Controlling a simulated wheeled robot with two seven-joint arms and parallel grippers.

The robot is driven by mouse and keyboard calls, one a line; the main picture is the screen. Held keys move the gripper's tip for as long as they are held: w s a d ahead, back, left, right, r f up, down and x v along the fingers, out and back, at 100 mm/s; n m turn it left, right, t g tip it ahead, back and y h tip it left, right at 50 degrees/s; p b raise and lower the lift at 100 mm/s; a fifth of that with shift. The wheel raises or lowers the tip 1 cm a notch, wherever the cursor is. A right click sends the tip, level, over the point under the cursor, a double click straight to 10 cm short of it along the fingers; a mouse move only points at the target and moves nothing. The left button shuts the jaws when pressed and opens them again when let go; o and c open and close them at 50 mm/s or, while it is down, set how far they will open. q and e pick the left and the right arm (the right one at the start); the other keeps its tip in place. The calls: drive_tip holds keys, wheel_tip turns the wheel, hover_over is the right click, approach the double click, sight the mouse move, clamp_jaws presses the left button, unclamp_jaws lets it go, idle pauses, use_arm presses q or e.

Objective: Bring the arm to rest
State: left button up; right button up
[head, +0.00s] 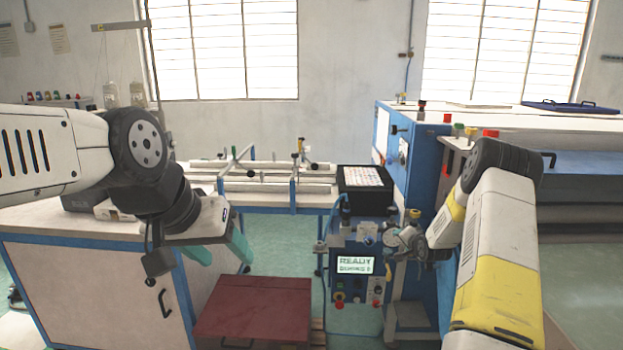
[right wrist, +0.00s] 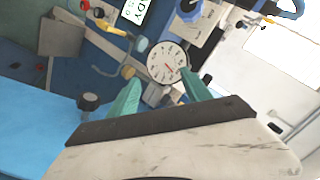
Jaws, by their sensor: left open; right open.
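My left arm comes in from the left in the head view. My right arm reaches in from the right toward the control box. In the right wrist view my right gripper (right wrist: 160,92) shows two teal fingers standing apart, with no held object visible. A round white dial gauge (right wrist: 167,63) lies just beyond and between these fingertips; I cannot tell whether they touch it. In the head view the right fingers are mostly hidden by the wrist.
The blue control box (head: 345,292) has a lit screen (head: 356,264) reading READY. A dark red board (head: 253,308) is at the front centre. The white table (head: 85,265) stands left and a large blue machine (head: 396,132) stands right. Green floor shows between them.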

drive_tip(key=s+a+r+n+g, duration=0.1)
drive_tip(key=s+a+r+n, duration=0.3)
drive_tip(key=s+r, duration=0.6)
drive_tip(key=s+a+r+n+g, duration=0.15)
drive_tip(key=s+a+r, duration=0.4)
drive_tip(key=r, duration=0.85)
drive_tip(key=s+a+r+n+g, duration=0.1)
drive_tip(key=s+a, duration=0.2)
drive_tip(key=s, duration=0.7)
drive_tip(key=s+a+r+n+g+y, duration=0.1)
drive_tip(key=s+a+r+n, duration=0.1)
drive_tip(key=s, duration=0.9)
drive_tip(key=s+a+r+n+g+y, duration=0.1)
drive_tip(key=s+a+n, duration=0.1)
drive_tip(key=s, duration=0.8)
drive_tip(key=shift+s+a+r, duration=0.3)
drive_tip(key=shift+s+a, duration=0.05)
drive_tip(key=shift+a, duration=0.5)
